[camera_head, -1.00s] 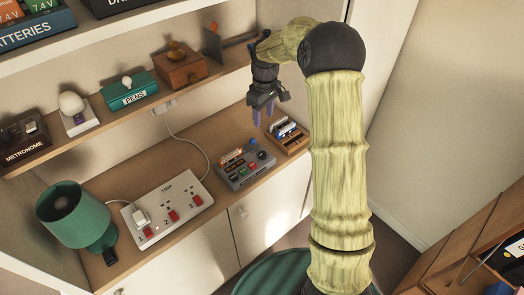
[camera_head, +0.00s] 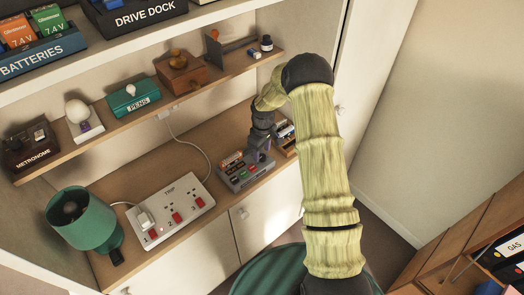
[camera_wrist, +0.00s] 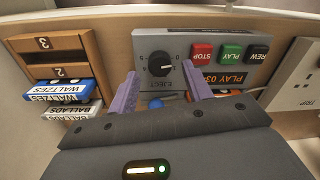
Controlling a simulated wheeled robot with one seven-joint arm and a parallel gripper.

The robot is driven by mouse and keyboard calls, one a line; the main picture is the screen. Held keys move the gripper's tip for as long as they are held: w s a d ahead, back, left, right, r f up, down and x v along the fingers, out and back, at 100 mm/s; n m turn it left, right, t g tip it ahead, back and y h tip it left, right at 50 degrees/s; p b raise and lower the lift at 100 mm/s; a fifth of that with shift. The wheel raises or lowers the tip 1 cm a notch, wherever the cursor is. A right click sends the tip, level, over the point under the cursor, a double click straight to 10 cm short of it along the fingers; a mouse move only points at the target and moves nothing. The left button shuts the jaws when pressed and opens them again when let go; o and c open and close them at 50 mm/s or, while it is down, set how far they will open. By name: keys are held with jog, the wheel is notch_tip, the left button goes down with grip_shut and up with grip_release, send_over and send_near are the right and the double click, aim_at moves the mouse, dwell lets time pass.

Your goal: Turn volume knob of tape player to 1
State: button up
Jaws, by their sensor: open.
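The grey tape player (camera_head: 234,180) stands on the lower shelf, and it also shows in the wrist view (camera_wrist: 185,43). Its black volume knob (camera_wrist: 160,64) sits on a dial with small marks, beside the "EJECT" label. A pale pointer mark shows on the knob, but I cannot read which number it faces. My gripper (camera_head: 259,155) is over the right part of the player. In the wrist view my gripper (camera_wrist: 159,70) is open, with one purple finger on each side of the knob. I cannot tell whether the fingers touch it. In the head view the gripper hides the knob.
Stop, play and rewind buttons (camera_wrist: 231,54) sit beside the knob. A wooden cassette rack (camera_wrist: 45,50) and a white power strip (camera_head: 165,211) flank the player. A green lamp (camera_head: 82,220) stands left. The upper shelf (camera_head: 110,124) runs above, behind the gripper.

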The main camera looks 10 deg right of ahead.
jog(key=shift+f, duration=0.95)
jog(key=shift+w+a, duration=0.1)
jog(key=shift+a, duration=0.05)
jog(key=c, duration=0.4)
jog(key=shift+s+d, duration=0.2)
jog(key=c, duration=0.6)
jog(key=shift+f+m, duration=0.15)
jog(key=shift+m, duration=0.25)
jog(key=m+b, duration=0.3)
jog(key=shift+f, duration=0.1)
jog(key=shift+m+b, duration=1.05)
jog(key=shift+m, duration=0.95)
